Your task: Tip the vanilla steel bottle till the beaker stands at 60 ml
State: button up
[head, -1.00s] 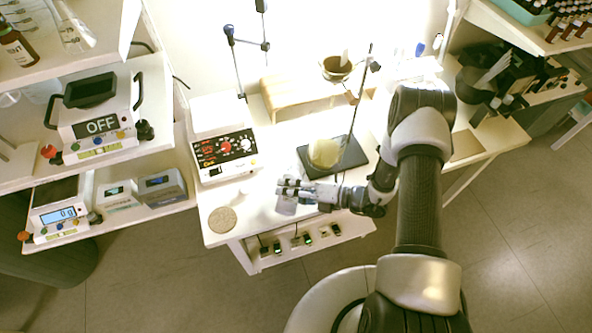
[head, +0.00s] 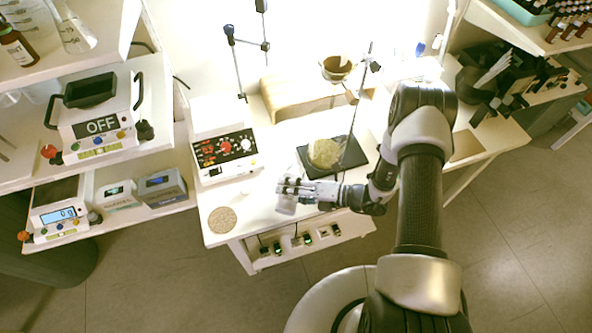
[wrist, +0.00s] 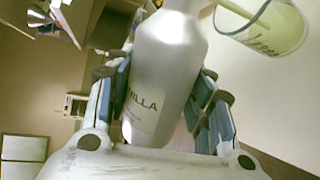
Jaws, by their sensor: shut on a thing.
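My gripper (head: 298,190) is shut on the vanilla steel bottle (head: 286,204) at the front of the white bench. In the wrist view the bottle (wrist: 166,55) is smooth silver-grey, with a pale label ending in "ILLA", between both fingers (wrist: 166,95). Its neck points to the top of that view and its mouth is cut off, so I cannot tell its exact tilt. The beaker (head: 323,153) stands on a black stand base behind my gripper. In the wrist view the beaker (wrist: 272,28) holds pale yellowish contents, is apart from the bottle, and its level is unreadable.
The black stand base (head: 356,152) carries a thin upright rod (head: 357,110) close to my gripper. A hotplate (head: 226,150) with red and white knobs stands at left, a round cork mat (head: 222,220) in front. A wooden riser (head: 300,99) and a brown funnel (head: 336,68) are behind.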

jog(key=shift+r, duration=0.2)
dwell(1.0)
jog(key=shift+s+f+n+b, duration=0.1)
jog(key=shift+f+n+b, duration=0.2)
jog(key=shift+f+b, duration=0.3)
jog(key=shift+s+f+n+t+b, duration=0.1)
jog(key=shift+f+n+t+b, duration=0.35)
jog(key=shift+n, duration=0.15)
jog(key=shift+r, duration=0.1)
jog(key=r+n+t, duration=0.1)
jog(key=n, duration=0.1)
jog(key=w+r+n+t, duration=0.1)
jog(key=n, duration=0.1)
jog(key=shift+w+d+r+n+b, duration=0.2)
jog(key=shift+r+n+b, duration=0.1)
jog(key=shift+b, duration=0.1)
jog(key=shift+f, duration=0.1)
